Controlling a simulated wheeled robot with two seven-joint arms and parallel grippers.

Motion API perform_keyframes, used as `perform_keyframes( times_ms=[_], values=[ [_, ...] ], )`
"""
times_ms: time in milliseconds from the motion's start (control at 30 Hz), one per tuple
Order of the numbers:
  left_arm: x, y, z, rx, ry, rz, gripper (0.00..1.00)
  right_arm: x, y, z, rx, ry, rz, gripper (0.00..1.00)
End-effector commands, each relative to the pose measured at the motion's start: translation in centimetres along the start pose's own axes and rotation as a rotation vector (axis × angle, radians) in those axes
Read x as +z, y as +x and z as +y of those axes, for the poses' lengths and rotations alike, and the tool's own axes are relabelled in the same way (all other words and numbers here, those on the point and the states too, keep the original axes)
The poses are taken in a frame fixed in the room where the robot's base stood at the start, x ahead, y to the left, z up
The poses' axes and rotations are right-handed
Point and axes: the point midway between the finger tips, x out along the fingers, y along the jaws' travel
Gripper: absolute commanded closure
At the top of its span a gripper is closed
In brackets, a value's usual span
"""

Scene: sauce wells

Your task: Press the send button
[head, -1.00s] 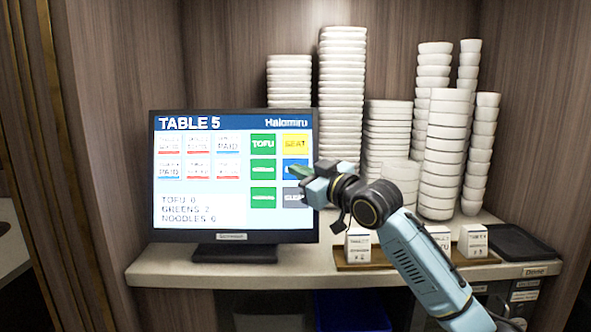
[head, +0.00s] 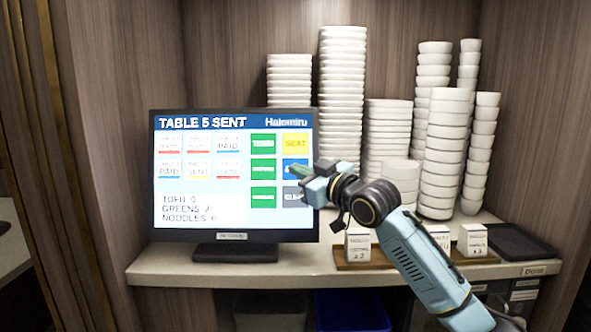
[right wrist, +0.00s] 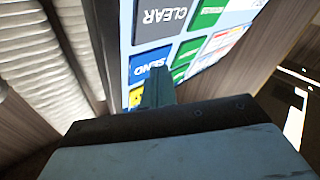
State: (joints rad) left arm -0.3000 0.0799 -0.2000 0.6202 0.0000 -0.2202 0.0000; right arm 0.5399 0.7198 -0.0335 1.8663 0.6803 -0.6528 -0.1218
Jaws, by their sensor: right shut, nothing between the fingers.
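The monitor (head: 200,221) stands on the counter, and its header reads "TABLE 5 SENT". The blue send button (head: 290,165) is at the right of the screen, partly hidden behind my right gripper (head: 296,172). In the right wrist view the blue button (right wrist: 140,68) reads "SEND", and the tip of my right gripper (right wrist: 157,82) overlaps its lower edge. The gripper is shut and empty. I cannot tell whether the tip touches the screen. The yellow button (head: 296,144) sits above send and the grey clear button (head: 292,194) below it. My left gripper is not in view.
Tall stacks of white bowls (head: 342,90) stand behind and right of the monitor. A wooden tray (head: 400,262) with small white labelled blocks (head: 358,245) lies under my right arm. A dark tray (head: 515,243) is at the counter's right end.

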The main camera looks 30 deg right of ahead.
Motion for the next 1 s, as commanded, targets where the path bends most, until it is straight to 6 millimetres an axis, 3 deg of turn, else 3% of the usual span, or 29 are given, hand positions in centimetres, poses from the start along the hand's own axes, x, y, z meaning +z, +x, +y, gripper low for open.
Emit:
perform_keyframes(
  times_ms=[1000],
  values=[
    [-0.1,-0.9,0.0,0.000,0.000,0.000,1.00,-1.0,-1.4,-1.1,-0.001,-0.001,-0.001,1.00]
  ],
)
